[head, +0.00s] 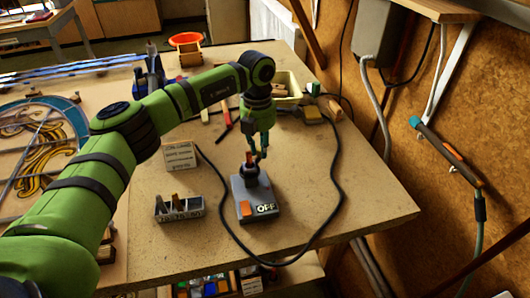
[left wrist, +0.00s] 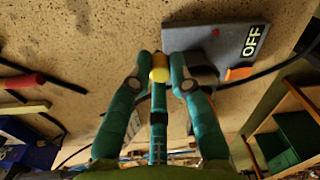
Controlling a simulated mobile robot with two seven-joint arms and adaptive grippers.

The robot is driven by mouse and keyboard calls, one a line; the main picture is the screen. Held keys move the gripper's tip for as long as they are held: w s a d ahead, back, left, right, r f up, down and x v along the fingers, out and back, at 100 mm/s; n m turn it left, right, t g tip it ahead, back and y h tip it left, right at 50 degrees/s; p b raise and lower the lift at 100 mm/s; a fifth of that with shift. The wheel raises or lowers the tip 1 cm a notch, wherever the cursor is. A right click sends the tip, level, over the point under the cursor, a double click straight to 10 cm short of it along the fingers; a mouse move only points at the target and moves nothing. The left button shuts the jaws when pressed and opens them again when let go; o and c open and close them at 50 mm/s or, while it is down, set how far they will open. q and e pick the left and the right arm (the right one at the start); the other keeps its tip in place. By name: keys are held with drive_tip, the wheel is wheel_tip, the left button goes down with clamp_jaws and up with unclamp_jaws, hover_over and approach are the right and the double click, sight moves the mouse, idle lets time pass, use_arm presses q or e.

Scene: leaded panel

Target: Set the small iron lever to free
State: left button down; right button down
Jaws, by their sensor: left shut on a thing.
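A grey control box (head: 256,198) marked OFF sits on the bench, with an orange rocker switch (head: 244,209) at its front left. A small upright lever (head: 249,159) with a brownish-orange top rises from a round black mount at the box's back. My left gripper (head: 258,153) points down at this lever. In the left wrist view, its teal fingers (left wrist: 160,65) are closed around a yellow-orange tip (left wrist: 160,74), which looks like the lever's top. The box (left wrist: 215,45) and its OFF label show just beyond. Any marking for the free position is not visible. My right gripper is not in view.
A black cable (head: 335,180) loops around the box across the bench. A printed card (head: 180,155) and a small holder (head: 180,207) stand to the left. A yellow tray (head: 288,88) lies behind. The leaded panel (head: 40,130) lies at the far left.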

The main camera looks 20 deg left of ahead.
use_arm(q)
drive_tip(key=shift+s+a+f+n+b, duration=0.15)
drive_tip(key=shift+a+n, duration=0.3)
drive_tip(key=shift+n, duration=0.4)
drive_tip(key=shift+a+r+n+b, duration=0.15)
drive_tip(key=shift+a+n, duration=0.25)
drive_tip(key=shift+n, duration=0.5)
drive_tip(key=shift+s+a+f+n+b, duration=0.1)
drive_tip(key=shift+a+n+b, duration=0.1)
drive_tip(key=shift+a+n, duration=0.45)
drive_tip(key=shift+d, duration=0.15)
drive_tip(key=c, duration=1.1)
unclamp_jaws()
drive_tip(key=r, duration=1.2)
drive_tip(key=shift+a, duration=0.2)
